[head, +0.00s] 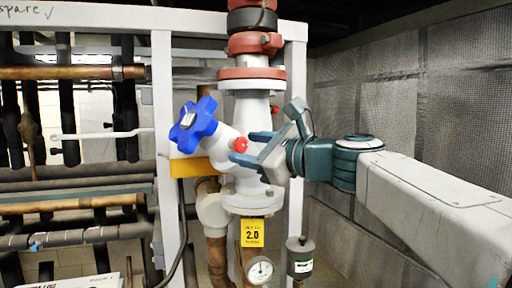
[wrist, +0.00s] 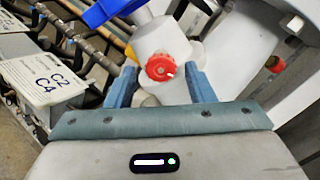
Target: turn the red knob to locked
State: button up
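The small round red knob (head: 240,145) sits on the front of the white valve body in the head view. In the wrist view the red knob (wrist: 162,68) shows a scalloped rim and a small white mark on its right side. My gripper (head: 244,147) reaches in from the right. In the wrist view its two blue fingers (wrist: 160,82) are apart, with the knob showing between and beyond their tips. No contact with the knob is visible. The lettering or position marks around the knob cannot be read.
A blue star-shaped handwheel (head: 193,125) stands just left of the knob, and its edge shows at the wrist view's top. A white frame post (head: 165,190) is further left. Another red knob (wrist: 275,64) is at right.

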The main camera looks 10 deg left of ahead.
jog(key=shift+s+d, duration=0.1)
jog(key=b+v, duration=0.4)
jog(key=v, duration=0.9)
jog(key=shift+s+d, duration=0.15)
jog(key=shift+d, duration=0.1)
jog(key=shift+r, duration=0.1)
jog(key=s+d+f+n+g+h, duration=0.1)
jog(key=s+d+f+n+h, duration=0.2)
jog(key=f, duration=0.8)
jog(key=s+d+f+n+g+h, duration=0.1)
jog(key=d+f+n+h, duration=0.25)
jog(key=f, duration=0.75)
jog(key=s+d+f+n+g+h, duration=0.2)
jog(key=f+n+h, duration=0.25)
jog(key=f, duration=0.55)
jog(key=s+d+f+n+g+h, duration=0.1)
jog(key=s+d+f+n+h, duration=0.3)
jog(key=f, duration=0.6)
jog(key=s+d+n, duration=0.1)
jog(key=d+n, duration=0.1)
jog(key=d, duration=0.1)
jog(key=shift+s+d+f+n+h, duration=0.25)
jog(key=shift+s+n+h, duration=0.05)
jog(key=shift+s, duration=0.1)
jog(key=c, duration=0.3)
jog(key=shift+a, duration=0.15)
jog(key=shift+c, duration=0.2)
